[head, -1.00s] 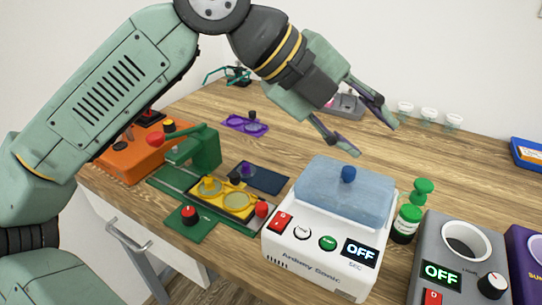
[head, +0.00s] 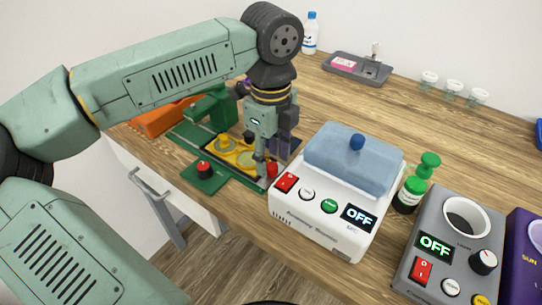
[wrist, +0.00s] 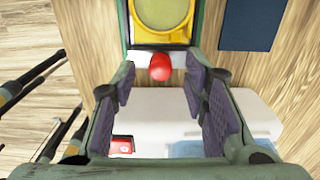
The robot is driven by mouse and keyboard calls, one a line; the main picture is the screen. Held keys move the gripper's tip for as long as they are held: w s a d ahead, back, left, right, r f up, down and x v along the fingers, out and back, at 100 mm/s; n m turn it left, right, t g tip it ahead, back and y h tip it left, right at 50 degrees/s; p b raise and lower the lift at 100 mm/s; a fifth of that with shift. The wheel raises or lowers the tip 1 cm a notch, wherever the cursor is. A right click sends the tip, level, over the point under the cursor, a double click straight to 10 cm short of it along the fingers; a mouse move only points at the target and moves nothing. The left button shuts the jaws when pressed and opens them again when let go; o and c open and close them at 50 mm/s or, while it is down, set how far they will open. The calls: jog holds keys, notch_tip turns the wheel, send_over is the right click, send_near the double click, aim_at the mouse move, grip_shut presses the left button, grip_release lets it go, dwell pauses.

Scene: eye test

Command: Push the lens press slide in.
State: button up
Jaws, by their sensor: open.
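The green lens press (head: 212,108) stands at the table's front left, its upper part over the far end of the slide. The yellow slide (head: 222,145) lies along its base and also shows at the top of the wrist view (wrist: 188,20). A red knob (wrist: 160,66) sits at the slide's near end; the head view shows it (head: 272,170) beside my fingers. My gripper (head: 266,168) is open and points down there. In the wrist view its fingers (wrist: 161,82) are apart, with the knob in line with the gap. Whether they touch it I cannot tell.
A white cleaner (head: 315,225) with a blue lid stands close to the gripper's right. A red-topped knob (head: 204,167) sits on a green plate in front of the press. A dark blue mat (wrist: 250,25) lies beside the slide. A grey device (head: 403,286) stands farther right.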

jog(key=shift+f, duration=1)
grip_shut()
